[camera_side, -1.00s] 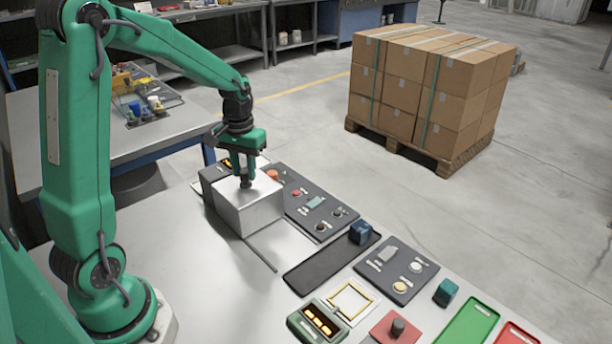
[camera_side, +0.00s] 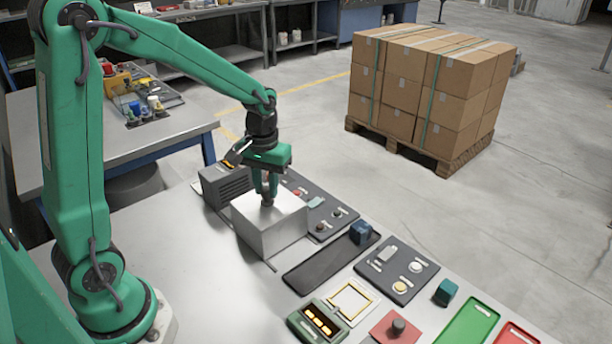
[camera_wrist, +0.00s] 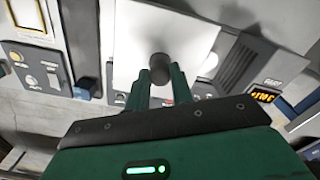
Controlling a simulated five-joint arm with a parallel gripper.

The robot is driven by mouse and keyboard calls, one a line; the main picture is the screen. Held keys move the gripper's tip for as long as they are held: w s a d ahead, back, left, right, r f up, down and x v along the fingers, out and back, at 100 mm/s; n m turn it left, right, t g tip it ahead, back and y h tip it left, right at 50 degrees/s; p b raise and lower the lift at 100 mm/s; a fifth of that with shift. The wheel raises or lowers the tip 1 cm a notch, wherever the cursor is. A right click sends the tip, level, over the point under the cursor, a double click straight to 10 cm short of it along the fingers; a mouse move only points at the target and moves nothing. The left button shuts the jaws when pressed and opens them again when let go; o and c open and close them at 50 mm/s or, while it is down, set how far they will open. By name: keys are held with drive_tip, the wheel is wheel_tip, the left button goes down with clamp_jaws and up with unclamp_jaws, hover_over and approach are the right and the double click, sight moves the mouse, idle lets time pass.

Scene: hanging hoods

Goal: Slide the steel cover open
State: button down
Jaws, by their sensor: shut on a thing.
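The steel cover (camera_side: 268,228) is a box-shaped, bright metal hood with a dark knob on top. It stands on the table over part of a thin rail, with a dark ribbed housing (camera_side: 226,187) uncovered behind it to the left. My gripper (camera_side: 267,200) is over the cover and shut on its knob. In the wrist view the cover's pale top (camera_wrist: 190,30) fills the upper middle, and the round dark knob (camera_wrist: 160,66) shows at the fingertips of my gripper (camera_wrist: 160,76). Whatever the cover stands over is hidden.
A dark control panel (camera_side: 325,212) lies right behind the cover. A black tray (camera_side: 315,273) with a blue block (camera_side: 360,232) lies to the right. Further right are a grey button panel (camera_side: 396,270), a green counter box (camera_side: 318,322) and a red base with a knob (camera_side: 397,330).

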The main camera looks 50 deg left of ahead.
sight(278, 211)
drive_tip(key=shift+d+r, duration=0.1)
drive_tip(key=shift+d, duration=2)
drive_tip(key=c, duration=1.2)
unclamp_jaws()
drive_tip(key=shift+a+r, duration=0.1)
wheel_tip(278, 211, up, 8)
drive_tip(key=shift+f, duration=0.2)
